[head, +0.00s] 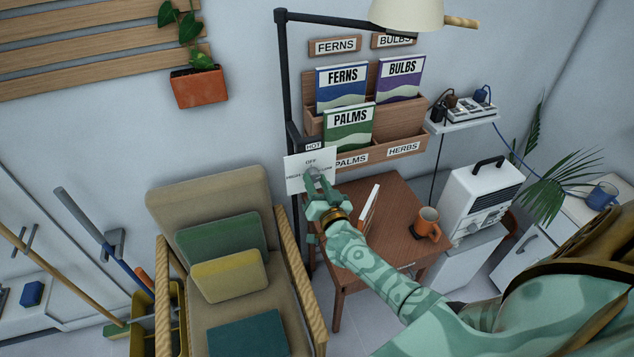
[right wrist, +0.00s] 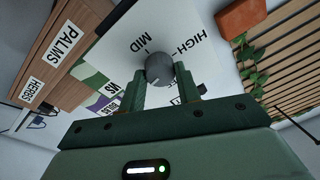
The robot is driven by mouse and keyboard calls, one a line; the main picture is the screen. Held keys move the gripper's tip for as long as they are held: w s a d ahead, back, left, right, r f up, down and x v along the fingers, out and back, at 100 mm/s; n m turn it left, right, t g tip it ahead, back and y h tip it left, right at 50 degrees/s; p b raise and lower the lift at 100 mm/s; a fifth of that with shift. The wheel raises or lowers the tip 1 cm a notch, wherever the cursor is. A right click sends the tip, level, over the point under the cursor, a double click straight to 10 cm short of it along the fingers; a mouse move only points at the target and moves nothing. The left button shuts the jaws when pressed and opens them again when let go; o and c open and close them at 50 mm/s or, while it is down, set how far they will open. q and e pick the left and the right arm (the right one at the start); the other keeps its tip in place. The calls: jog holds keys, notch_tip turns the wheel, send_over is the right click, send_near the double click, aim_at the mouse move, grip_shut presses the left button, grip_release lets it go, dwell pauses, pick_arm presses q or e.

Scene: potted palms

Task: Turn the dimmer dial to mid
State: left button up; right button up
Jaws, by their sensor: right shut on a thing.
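The dimmer panel (head: 296,172) is a white plate on the lamp post, with OFF at its top and HIGH at its left in the head view. In the right wrist view the panel (right wrist: 125,45) shows the words MID and HIGH. The grey round dial (right wrist: 159,68) stands out from it. My right gripper (head: 318,188) is at the panel, with its green fingers (right wrist: 160,88) on both sides of the dial, shut on it. A small pale mark shows on the dial's face; I cannot tell surely which label it points to. My left gripper is out of view.
A cushioned chair (head: 215,190) stands at left, below the panel. A white heater (head: 484,200) stands at right. The lamp shade (head: 407,13) hangs above.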

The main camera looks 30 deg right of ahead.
jog(key=m, duration=0.6)
jog(key=shift+h, duration=0.4)
jog(key=m, duration=0.5)
jog(key=shift+a+g, duration=0.1)
jog(key=shift+g, duration=0.2)
jog(key=m, duration=0.5)
jog(key=shift+m+g+h, duration=0.3)
jog(key=shift+m, duration=0.1)
jog(key=m, duration=0.4)
jog(key=shift+m, duration=0.3)
jog(key=o, duration=1)
